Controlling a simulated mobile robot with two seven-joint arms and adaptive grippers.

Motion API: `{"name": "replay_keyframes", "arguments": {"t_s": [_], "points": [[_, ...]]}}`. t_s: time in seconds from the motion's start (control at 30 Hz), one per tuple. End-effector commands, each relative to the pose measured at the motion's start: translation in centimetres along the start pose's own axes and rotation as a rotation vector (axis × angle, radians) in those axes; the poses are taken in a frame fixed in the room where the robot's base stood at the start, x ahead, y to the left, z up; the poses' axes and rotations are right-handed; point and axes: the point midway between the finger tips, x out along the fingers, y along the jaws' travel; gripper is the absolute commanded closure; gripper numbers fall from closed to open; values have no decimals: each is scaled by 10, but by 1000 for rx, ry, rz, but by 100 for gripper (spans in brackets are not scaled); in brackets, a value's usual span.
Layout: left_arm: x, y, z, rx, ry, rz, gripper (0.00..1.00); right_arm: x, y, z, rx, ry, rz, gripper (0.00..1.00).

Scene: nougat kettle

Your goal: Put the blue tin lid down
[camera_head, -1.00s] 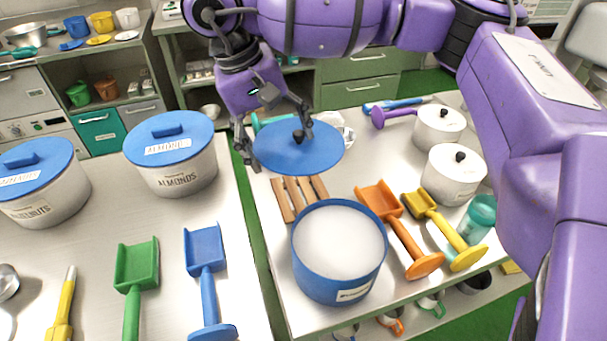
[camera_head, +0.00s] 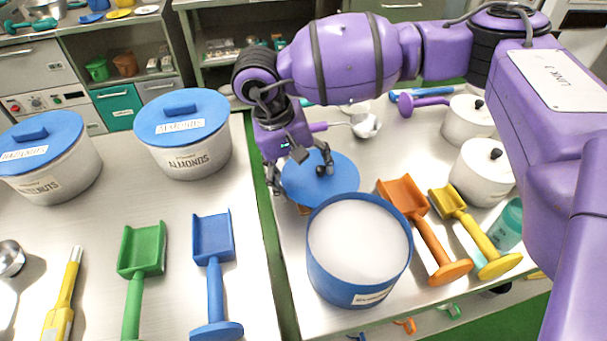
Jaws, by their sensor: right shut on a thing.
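The blue tin lid (camera_head: 318,183) is a flat blue disc with a dark knob. My right gripper (camera_head: 304,172) is shut on it and holds it roughly level, just behind the open blue tin (camera_head: 357,277) filled with white powder. The lid hides nearly all of a wooden slatted rack; only a small brown edge (camera_head: 303,209) shows beneath it. I cannot tell whether the lid touches the rack. My left gripper is not in view.
An orange scoop (camera_head: 429,236) and a yellow scoop (camera_head: 471,226) lie right of the open tin. Two white lidded pots (camera_head: 482,176) stand behind them. Left, across a gap, another table holds blue-lidded tins (camera_head: 187,150), a green scoop (camera_head: 140,262) and a blue scoop (camera_head: 213,262).

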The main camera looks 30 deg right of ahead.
Motion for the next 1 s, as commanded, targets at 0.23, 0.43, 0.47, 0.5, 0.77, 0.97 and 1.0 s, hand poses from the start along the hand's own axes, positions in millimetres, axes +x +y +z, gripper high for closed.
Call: {"name": "replay_keyframes", "arguments": {"t_s": [0.23, 0.43, 0.47, 0.5, 0.77, 0.97, 1.0], "points": [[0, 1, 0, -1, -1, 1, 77, 9, -3, 0, 0, 1, 0, 52], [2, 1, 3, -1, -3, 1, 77, 14, -4, 0, -1, 0, 0, 52], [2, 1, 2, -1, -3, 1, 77, 13, -4, 0, -1, 0, 0, 24], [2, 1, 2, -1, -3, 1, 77, 13, -4, 0, -1, 0, 0, 18], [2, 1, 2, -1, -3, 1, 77, 12, -4, 0, 0, 1, 0, 7], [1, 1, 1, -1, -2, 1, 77, 10, -3, 0, 0, 1, 0, 7], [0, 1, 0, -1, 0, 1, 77, 8, -2, 0, 0, 2, 0, 7]]}}
